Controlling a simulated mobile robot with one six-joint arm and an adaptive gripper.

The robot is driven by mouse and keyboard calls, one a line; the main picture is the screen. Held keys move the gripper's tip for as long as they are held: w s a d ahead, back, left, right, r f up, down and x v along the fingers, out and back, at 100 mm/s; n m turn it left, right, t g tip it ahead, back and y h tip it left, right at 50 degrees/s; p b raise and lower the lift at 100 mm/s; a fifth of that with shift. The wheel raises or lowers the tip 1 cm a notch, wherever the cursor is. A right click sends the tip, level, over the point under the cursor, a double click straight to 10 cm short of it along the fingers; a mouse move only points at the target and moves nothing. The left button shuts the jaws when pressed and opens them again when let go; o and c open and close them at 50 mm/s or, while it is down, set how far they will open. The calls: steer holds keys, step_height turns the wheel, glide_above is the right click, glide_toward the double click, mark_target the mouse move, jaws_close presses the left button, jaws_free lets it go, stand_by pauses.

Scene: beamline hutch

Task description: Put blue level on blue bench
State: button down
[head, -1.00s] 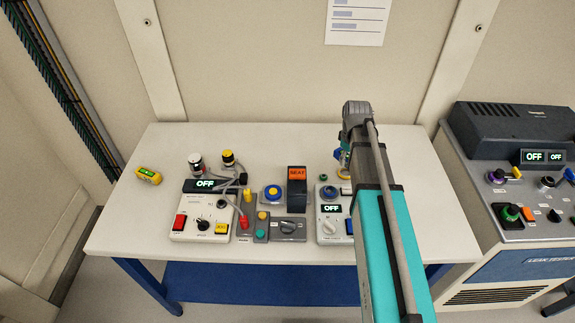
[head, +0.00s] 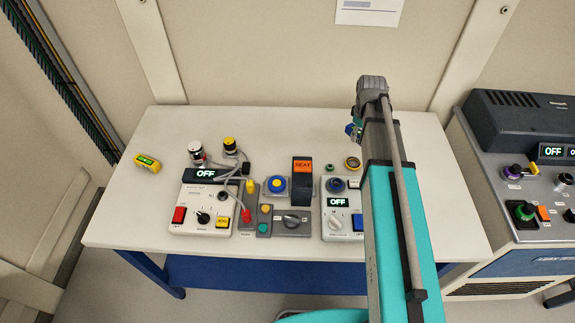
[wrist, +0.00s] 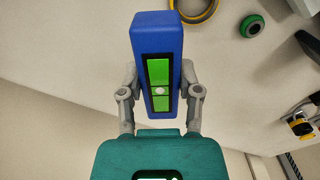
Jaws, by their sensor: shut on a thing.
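The blue level (wrist: 158,30) is a blue block with a green vial window. My gripper (wrist: 159,70) is shut on it, one finger on each long side. In the head view the level (head: 351,131) shows only as a small blue patch beside my arm's end, partly hidden, held above the far right part of the bench. The blue bench (head: 125,215) has a pale top and a blue frame. How high the level is above the top I cannot tell.
A yellow level (head: 147,161) lies on the left of the bench. A yellow ring (head: 352,163) and a green ring (head: 330,168) lie near my arm. Control boxes, including one with a knob (head: 203,217), fill the middle. A grey tester (head: 515,120) stands at right. The back strip is clear.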

steer(key=s+r+m+p, duration=0.1)
steer(key=r+m+p, duration=0.1)
steer(key=s+d+r+m+p, duration=0.1)
steer(key=r+m+p, duration=0.1)
steer(key=s+d+r+m+p, duration=0.1)
steer(key=m, duration=0.1)
steer(key=shift+s+d+r+p, duration=0.1)
steer(key=shift+s+r+p, duration=0.05)
steer(key=shift+r+p, duration=0.25)
steer(key=shift+s+d+r+m+p, duration=0.15)
steer(key=shift+s+r+m+p, duration=0.15)
steer(key=shift+m, duration=0.4)
steer(key=shift+w, duration=0.1)
steer(key=b, duration=0.4)
glide_toward(344, 136)
steer(key=s+d+r, duration=0.1)
steer(key=s+d, duration=0.1)
steer(key=s, duration=0.2)
steer(key=w+f+b, duration=0.1)
steer(key=w+a+f+b, duration=0.1)
steer(key=b, duration=0.1)
steer(key=w+f+b, duration=0.1)
steer(key=shift+w+a+f, duration=0.1)
steer(key=shift+a+f, duration=0.15)
steer(key=shift+w+a+f+b, duration=0.2)
steer(key=shift+w+f+b, duration=0.25)
steer(key=shift+b, duration=0.1)
